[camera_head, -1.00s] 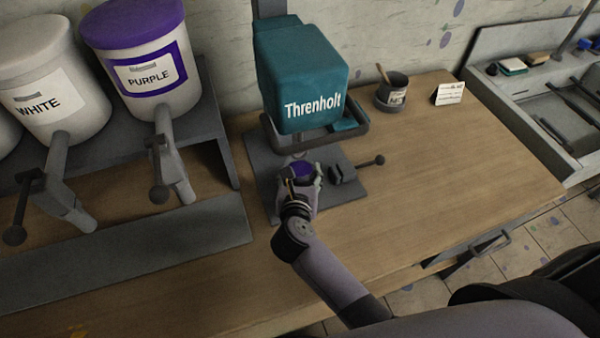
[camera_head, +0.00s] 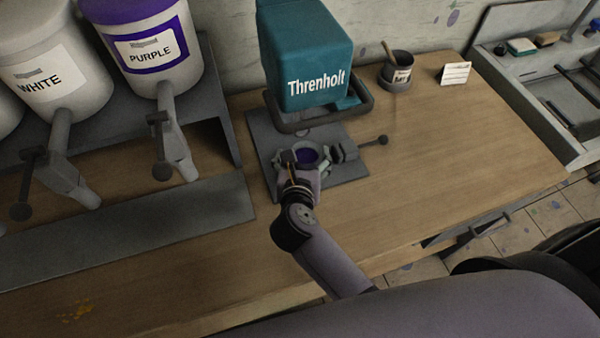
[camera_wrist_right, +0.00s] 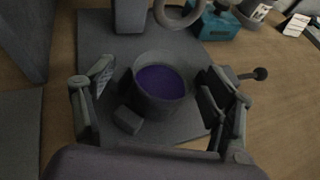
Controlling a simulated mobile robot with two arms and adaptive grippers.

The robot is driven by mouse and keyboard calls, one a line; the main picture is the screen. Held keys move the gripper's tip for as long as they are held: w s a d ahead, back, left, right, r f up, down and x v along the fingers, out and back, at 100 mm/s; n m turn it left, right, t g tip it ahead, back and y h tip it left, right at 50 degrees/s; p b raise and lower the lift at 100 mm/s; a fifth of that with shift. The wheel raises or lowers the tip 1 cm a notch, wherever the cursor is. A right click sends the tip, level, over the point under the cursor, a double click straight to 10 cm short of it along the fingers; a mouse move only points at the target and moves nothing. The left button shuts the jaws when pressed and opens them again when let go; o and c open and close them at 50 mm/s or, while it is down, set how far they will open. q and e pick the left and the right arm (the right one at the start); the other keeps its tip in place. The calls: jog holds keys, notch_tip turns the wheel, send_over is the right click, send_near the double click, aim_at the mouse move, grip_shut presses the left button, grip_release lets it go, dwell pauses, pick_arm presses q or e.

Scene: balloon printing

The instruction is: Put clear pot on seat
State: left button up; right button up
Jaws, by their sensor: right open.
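A round grey pot (camera_head: 308,155) with purple inside stands upright on the dark base plate (camera_head: 352,172) under the teal Threnholt machine. It also shows in the right wrist view (camera_wrist_right: 160,88). A small block (camera_wrist_right: 128,119) is close beside it, and a clamp with a knobbed lever (camera_head: 345,151) is to its right. My right gripper (camera_head: 306,168) is open, its fingers on either side of the pot with gaps visible in the wrist view. I cannot tell whether the pot is fully down in the seat. My left gripper is not in view.
The teal Threnholt machine (camera_head: 306,60) overhangs the plate behind the pot. White (camera_head: 60,85) and purple (camera_head: 150,60) paint tanks with taps stand at left. A dark cup (camera_head: 398,75) and a card (camera_head: 456,73) are at the back. The table's right side is clear.

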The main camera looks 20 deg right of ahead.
jog(key=b+v, duration=0.1)
jog(key=v, duration=0.7)
jog(key=shift+s+a+r+b, duration=0.15)
jog(key=shift+s+a+b, duration=0.05)
jog(key=shift+s+b, duration=0.15)
